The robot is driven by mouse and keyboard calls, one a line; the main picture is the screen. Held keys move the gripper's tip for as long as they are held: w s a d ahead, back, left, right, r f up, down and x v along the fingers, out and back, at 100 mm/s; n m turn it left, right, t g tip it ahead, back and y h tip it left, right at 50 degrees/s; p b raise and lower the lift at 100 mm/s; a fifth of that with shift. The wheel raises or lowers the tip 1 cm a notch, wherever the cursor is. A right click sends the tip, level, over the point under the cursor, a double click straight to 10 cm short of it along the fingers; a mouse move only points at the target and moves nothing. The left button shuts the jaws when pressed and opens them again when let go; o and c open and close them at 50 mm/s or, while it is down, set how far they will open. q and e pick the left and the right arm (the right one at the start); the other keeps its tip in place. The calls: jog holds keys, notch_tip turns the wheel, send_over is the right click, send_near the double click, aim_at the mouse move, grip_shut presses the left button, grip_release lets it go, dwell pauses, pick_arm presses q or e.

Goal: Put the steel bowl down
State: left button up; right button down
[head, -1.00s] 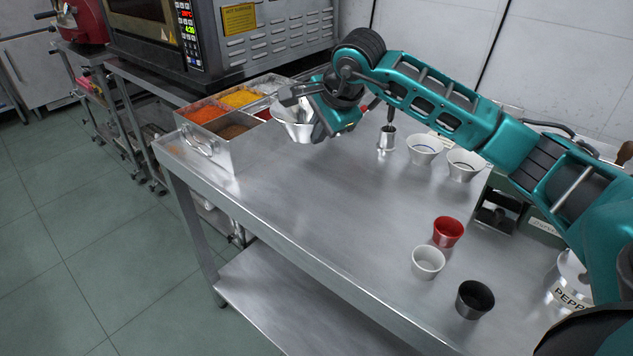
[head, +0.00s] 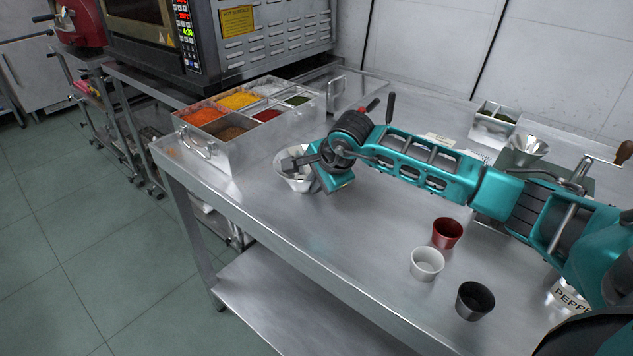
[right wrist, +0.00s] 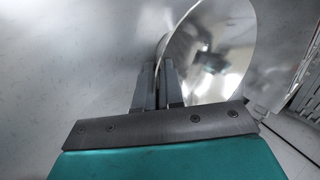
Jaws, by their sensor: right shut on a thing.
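The steel bowl (head: 293,184) is at the left part of the steel table, just right of the spice container. My right gripper (head: 291,164) is shut on its rim, and the arm hides the bowl's right side. In the right wrist view, the two fingers (right wrist: 169,85) pinch the rim of the shiny bowl (right wrist: 225,50). My left gripper is out of view.
A steel container (head: 236,158) of coloured spices stands at the table's left end. A red cup (head: 447,233), a white cup (head: 427,264) and a black cup (head: 475,300) stand at the front right. The tabletop (head: 340,235) between them and the bowl is clear.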

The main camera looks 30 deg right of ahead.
jog(key=c, duration=1.5)
grip_release()
jog(key=shift+f, duration=0.1)
jog(key=shift+c, duration=0.2)
jog(key=shift+r, duration=0.2)
jog(key=v, duration=1.2)
jog(key=shift+a+f, duration=0.1)
jog(key=shift+f, duration=0.05)
